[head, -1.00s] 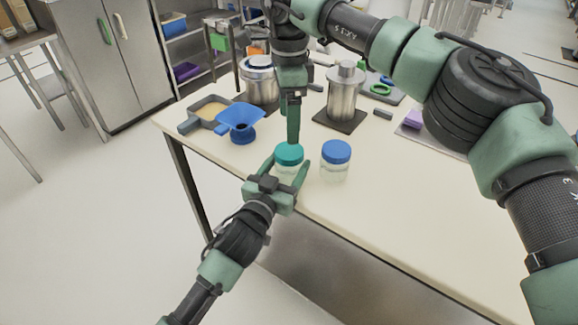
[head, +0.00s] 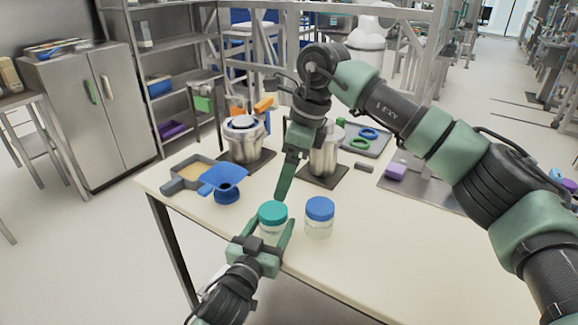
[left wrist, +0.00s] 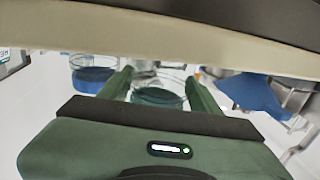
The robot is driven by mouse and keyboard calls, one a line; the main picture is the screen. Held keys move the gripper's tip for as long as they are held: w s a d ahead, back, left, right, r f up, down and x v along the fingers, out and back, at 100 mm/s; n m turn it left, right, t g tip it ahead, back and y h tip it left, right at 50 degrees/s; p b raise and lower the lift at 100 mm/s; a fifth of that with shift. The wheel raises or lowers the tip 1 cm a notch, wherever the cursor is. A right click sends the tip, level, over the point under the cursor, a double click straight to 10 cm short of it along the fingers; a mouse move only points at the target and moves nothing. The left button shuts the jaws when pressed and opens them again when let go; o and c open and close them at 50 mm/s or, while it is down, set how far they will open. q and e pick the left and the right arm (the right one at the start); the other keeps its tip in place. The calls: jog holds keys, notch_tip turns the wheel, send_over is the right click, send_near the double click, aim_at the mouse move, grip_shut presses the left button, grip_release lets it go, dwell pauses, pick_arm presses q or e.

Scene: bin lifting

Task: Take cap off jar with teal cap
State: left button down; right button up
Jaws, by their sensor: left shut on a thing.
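The jar with the teal cap (head: 272,212) stands near the table's front edge, its cap seated on top. My left gripper (head: 271,230) is shut on this jar's clear body, one finger on each side. In the left wrist view the teal cap (left wrist: 158,97) shows between the two fingers. My right gripper (head: 284,178) points down just above and behind the teal cap, apart from it. It is seen edge-on, so its opening is hidden.
A jar with a blue cap (head: 319,210) stands close to the right. Metal vessels (head: 246,140) stand behind. The table's front right (head: 390,260) is clear.

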aim_at(274, 210)
jog(key=x, duration=1)
jog(key=shift+d, duration=0.1)
jog(key=c, duration=1.6)
jog(key=shift+c, duration=0.2)
jog(key=shift+r, duration=0.3)
jog(key=shift+r, duration=0.85)
